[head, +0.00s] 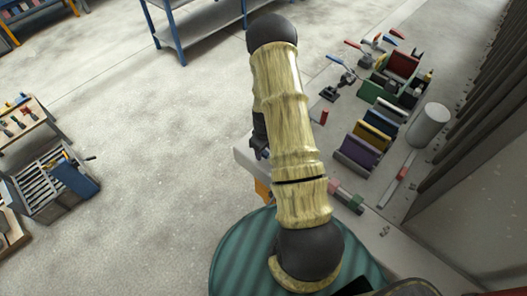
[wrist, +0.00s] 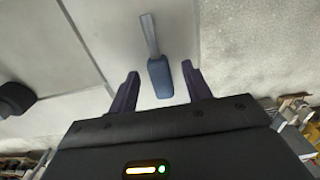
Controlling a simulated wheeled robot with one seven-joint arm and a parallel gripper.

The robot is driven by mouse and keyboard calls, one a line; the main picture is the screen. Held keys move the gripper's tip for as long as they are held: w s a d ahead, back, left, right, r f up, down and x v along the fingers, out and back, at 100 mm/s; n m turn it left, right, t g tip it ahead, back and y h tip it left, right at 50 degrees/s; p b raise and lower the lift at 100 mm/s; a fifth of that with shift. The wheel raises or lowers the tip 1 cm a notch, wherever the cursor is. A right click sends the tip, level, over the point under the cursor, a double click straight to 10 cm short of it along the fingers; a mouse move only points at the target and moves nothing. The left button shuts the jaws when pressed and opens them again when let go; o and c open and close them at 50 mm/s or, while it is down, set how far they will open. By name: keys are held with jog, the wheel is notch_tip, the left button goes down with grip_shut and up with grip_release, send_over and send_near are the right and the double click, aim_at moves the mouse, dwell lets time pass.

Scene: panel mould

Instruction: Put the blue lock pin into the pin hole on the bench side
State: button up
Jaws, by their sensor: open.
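The blue lock pin shows in the wrist view, with a blue grip (wrist: 160,78) and a straight grey shank (wrist: 149,36) pointing away from me. My gripper (wrist: 160,70) is open, one dark finger on each side of the blue grip. Gaps show between the grip and both fingers. Whether the pin rests on anything is not clear. In the head view my arm covers most of my gripper, which shows as a dark part beside the bench's near left corner. The pin hole cannot be made out in either view.
The grey bench (head: 387,232) runs along the right in the head view. It holds purple, yellow and blue blocks, a white cylinder (head: 428,125), a red block (head: 403,65) and clamps. A tool cart (head: 57,180) stands far left. Open floor lies between.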

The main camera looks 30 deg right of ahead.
aim_at(264, 152)
jog(key=shift+c, duration=0.4)
grip_shut()
jog(key=shift+r, duration=0.15)
notch_tip(264, 152, up, 10)
jog(key=b, duration=0.2)
dwell(0.5)
dwell(0.4)
